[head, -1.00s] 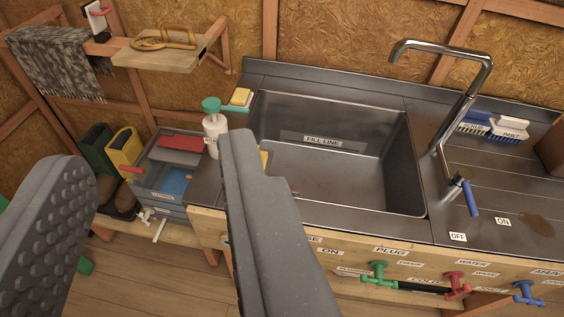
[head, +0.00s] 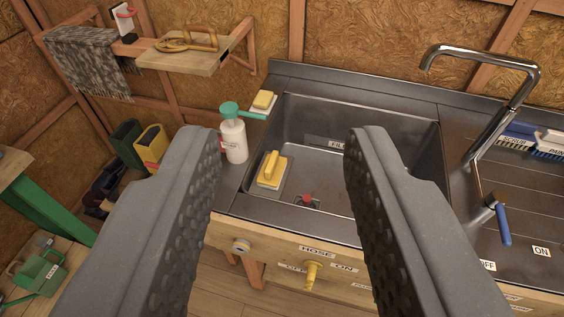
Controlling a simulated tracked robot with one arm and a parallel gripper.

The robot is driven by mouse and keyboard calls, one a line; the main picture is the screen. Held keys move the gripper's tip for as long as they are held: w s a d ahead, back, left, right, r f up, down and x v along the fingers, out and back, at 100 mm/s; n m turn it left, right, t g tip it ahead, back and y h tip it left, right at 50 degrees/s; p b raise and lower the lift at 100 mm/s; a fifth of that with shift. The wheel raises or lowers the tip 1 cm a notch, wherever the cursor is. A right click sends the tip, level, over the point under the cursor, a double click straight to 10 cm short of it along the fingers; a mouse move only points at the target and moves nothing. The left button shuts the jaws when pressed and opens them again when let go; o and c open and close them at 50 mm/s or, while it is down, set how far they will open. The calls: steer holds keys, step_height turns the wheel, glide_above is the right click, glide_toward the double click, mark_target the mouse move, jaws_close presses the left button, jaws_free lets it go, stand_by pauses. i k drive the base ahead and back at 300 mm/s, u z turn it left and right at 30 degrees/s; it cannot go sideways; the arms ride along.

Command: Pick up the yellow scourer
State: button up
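A yellow scourer with a raised grip (head: 271,168) lies on a pale base at the left side of the sink (head: 330,108). A second yellow sponge-like block (head: 263,100) sits on a pale pad at the sink's back left corner. I cannot tell for certain which one the task names. My gripper (head: 282,140) is open and empty. Its two grey studded fingers stand wide apart, with the gripped block showing between them. The fingers appear nearer to me than the sink and touch nothing visible.
A white pump bottle (head: 234,140) with a green top stands left of the sink, close to my left finger. A tall tap (head: 490,70) rises at the right. A yellow valve (head: 312,272) sticks out from the wooden front. A wooden shelf (head: 185,60) hangs at the back left.

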mark_target(270, 175)
steer(key=i, duration=0.85)
steer(key=u, duration=0.05)
